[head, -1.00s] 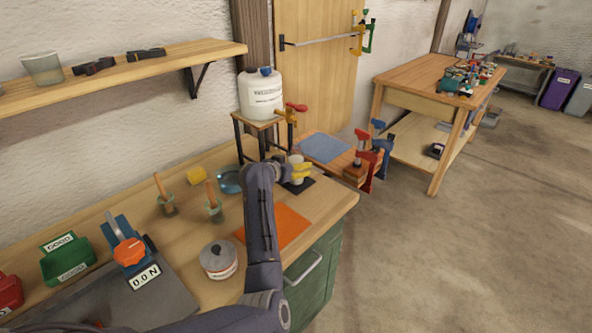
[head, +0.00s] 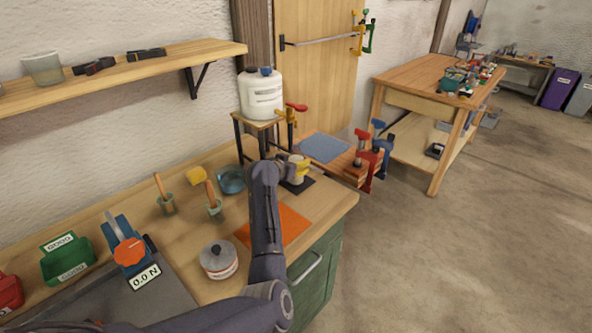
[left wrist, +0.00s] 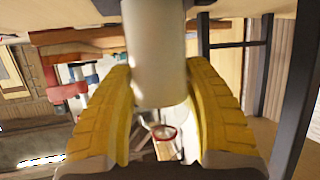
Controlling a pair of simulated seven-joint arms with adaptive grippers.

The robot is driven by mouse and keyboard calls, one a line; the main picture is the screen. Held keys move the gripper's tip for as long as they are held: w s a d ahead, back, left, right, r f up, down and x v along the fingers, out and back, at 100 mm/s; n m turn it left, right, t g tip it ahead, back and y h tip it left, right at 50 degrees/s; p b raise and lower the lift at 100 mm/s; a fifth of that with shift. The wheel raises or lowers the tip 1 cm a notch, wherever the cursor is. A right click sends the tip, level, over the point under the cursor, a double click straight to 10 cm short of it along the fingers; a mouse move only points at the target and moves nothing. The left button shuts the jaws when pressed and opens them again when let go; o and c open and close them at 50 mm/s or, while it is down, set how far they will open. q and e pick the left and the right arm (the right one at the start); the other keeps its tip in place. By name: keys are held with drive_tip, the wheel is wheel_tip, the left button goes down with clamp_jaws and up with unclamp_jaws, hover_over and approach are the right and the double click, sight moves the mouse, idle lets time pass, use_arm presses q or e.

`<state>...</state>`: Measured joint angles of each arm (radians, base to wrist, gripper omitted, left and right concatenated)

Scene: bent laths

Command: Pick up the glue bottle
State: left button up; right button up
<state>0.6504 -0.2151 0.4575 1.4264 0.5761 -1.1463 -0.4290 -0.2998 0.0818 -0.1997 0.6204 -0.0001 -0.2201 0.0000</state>
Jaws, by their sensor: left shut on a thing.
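The glue bottle, a pale cream cylinder (left wrist: 158,50), stands between the yellow fingers of my left gripper (left wrist: 160,95) in the left wrist view. The fingers are shut on its sides. In the head view my left gripper (head: 299,172) is over the small dark mat (head: 300,187) near the bench's far right corner, and the bottle shows only in small part. Whether its base touches the mat is unclear. My right gripper is not in view.
A large white container (head: 262,98) stands on a small rack behind the gripper. A teal bowl (head: 231,181) is to its left, an orange sheet (head: 278,226) nearer. Red and blue clamps (head: 368,158) stand to the right.

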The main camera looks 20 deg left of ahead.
use_arm(q)
drive_tip(key=c, duration=0.6)
drive_tip(key=shift+r, duration=0.1)
